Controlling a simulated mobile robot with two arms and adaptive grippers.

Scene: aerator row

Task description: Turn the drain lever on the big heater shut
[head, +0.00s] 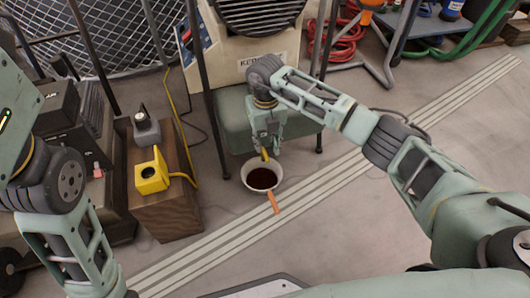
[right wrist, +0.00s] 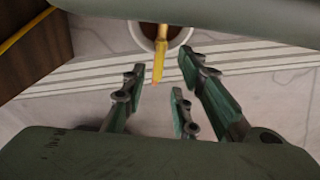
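The big heater (head: 250,50) is a cream body with a round black grille over a grey-green tank (head: 226,112), at the top middle of the head view. A short yellow lever (head: 264,155) shows below my right gripper (head: 265,145), at the tank's front. In the right wrist view the yellow lever (right wrist: 159,60) points down the picture, ahead of the gap between the spread fingers (right wrist: 160,95). The right gripper is open; no finger visibly touches the lever. The lever's root is hidden. My left arm shows at the left, its gripper out of view.
A white pan (head: 262,174) with dark liquid and an orange handle (head: 273,202) stands on the floor below the lever. A wooden box (head: 165,205) bears a yellow device (head: 151,175) at the left. Black stand legs flank the tank. Striped floor at the right is clear.

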